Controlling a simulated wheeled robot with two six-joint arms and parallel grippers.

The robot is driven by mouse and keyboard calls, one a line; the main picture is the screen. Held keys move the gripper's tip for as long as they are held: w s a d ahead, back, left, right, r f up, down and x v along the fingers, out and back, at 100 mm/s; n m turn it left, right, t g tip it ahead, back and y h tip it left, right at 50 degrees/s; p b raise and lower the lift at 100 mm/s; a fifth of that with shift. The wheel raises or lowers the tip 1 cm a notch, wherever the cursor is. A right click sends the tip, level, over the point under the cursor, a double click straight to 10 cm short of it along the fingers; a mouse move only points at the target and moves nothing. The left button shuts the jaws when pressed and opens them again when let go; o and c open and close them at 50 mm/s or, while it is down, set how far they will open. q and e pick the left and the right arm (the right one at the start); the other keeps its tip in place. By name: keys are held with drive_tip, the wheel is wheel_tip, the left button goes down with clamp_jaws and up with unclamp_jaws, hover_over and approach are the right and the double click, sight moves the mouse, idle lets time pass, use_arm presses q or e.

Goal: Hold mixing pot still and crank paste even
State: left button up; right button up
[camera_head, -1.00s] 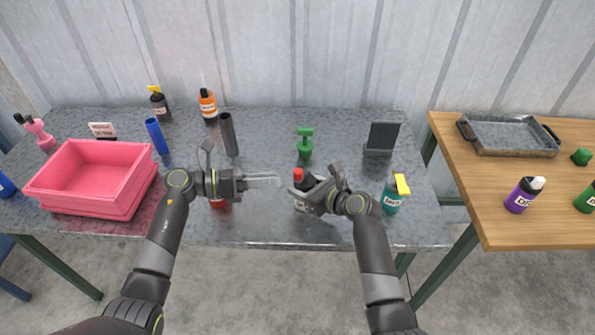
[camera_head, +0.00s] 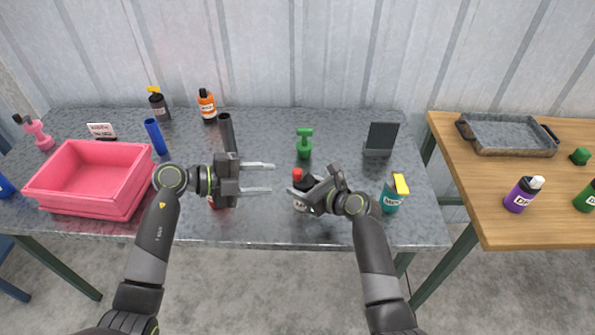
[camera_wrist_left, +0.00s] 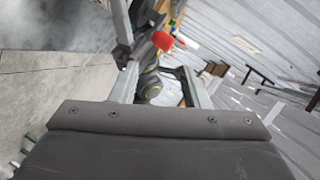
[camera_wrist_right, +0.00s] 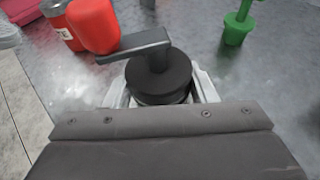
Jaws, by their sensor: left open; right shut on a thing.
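The mixing pot (camera_head: 301,208) stands upright near the table's front edge, mostly hidden by my right gripper (camera_head: 307,197), which is shut on its body. In the right wrist view, its round black lid (camera_wrist_right: 160,78) carries a crank arm (camera_wrist_right: 133,46) ending in a red knob (camera_wrist_right: 93,25). The red knob (camera_head: 297,174) also shows in the head view. My left gripper (camera_head: 271,178) is open and empty, just left of the knob. In the left wrist view, the knob (camera_wrist_left: 163,41) appears between its two fingers, ahead of them.
A red can (camera_head: 215,202) is partly hidden below my left gripper. A green stamp-like thing (camera_head: 304,146) stands behind the pot, and a teal bottle (camera_head: 392,196) stands to its right. A pink crate (camera_head: 93,204) fills the table's left side.

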sight(297, 170)
use_arm(q)
drive_tip(key=w+d+n, duration=0.1)
drive_tip(key=d+n, duration=0.1)
drive_tip(key=n, duration=0.3)
drive_tip(key=w+d+f+n+t+y, duration=0.1)
drive_tip(key=d+n, duration=0.2)
drive_tip(key=n, duration=0.2)
drive_tip(key=w+d+f+n+t+y, duration=0.1)
drive_tip(key=w+d+n, duration=0.1)
drive_tip(key=n, duration=0.4)
drive_tip(key=shift+w+d, duration=0.1)
drive_tip(key=shift+d, duration=0.45)
drive_tip(key=shift+c, duration=0.4)
clamp_jaws()
drive_tip(key=shift+g, duration=0.3)
